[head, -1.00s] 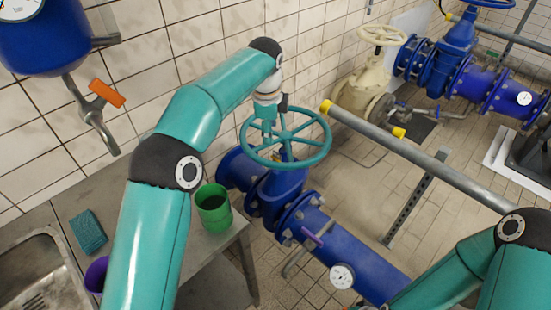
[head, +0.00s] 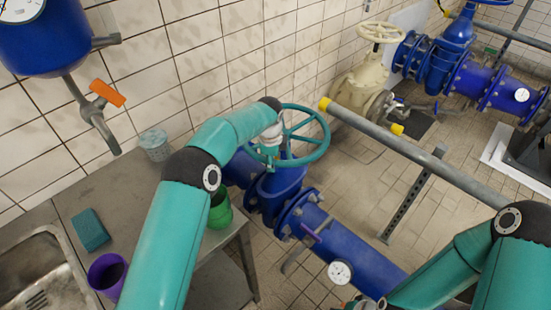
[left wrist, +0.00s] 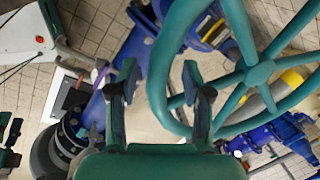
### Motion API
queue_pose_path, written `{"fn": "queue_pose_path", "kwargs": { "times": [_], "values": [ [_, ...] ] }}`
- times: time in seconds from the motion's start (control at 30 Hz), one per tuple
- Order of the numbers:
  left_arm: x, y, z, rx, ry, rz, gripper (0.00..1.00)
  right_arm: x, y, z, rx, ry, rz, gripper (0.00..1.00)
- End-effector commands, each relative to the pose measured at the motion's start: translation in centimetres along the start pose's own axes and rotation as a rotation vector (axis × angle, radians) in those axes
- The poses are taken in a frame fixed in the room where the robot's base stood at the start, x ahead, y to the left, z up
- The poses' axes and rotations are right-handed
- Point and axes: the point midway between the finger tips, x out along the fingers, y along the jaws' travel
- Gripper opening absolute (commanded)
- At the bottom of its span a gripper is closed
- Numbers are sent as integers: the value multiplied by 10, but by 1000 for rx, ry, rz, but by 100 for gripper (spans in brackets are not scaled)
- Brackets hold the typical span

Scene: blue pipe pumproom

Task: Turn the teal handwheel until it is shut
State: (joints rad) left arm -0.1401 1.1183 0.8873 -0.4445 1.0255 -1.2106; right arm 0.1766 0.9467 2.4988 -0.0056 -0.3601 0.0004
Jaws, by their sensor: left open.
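The teal handwheel (head: 327,132) sits flat on top of a blue valve (head: 280,188) in the pipe. Its hub and spokes show large in the left wrist view (left wrist: 258,74). My left gripper (head: 270,157) is at the wheel's near left side, partly hidden by my arm in the head view. In the left wrist view the left gripper (left wrist: 160,75) is open, and the wheel's rim passes between its two fingers in the picture. I cannot tell whether they touch the rim. My right gripper (left wrist: 10,130) is partly cut off at the left wrist view's left edge; its jaw state is unclear.
A grey rail with a yellow end (head: 400,145) runs right of the wheel. A metal bench (head: 130,205) at left holds a green cup (head: 219,212), a purple cup (head: 107,273), a clear container (head: 155,146) and a teal sponge (head: 90,230). A cream handwheel (head: 383,32) stands behind.

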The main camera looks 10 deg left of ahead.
Motion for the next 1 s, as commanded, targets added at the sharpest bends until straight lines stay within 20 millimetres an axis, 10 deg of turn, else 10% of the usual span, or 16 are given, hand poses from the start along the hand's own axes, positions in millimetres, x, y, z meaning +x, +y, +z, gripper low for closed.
{"fn": "queue_pose_path", "kwargs": {
  "times": [0.3, 0.6, 1.0],
  "values": [
    [3, 0, 0, 0, 0, 0, 50, 0, 0, 0, 0, 0, 0, 50],
    [2, 0, 0, 0, 0, 1, 0, 0, 0, 0, 0, 0, 0, 50],
    [3, 2, -1, 1, 0, 4, 0, 0, 0, 0, 0, 0, 0, 50]
  ]
}}
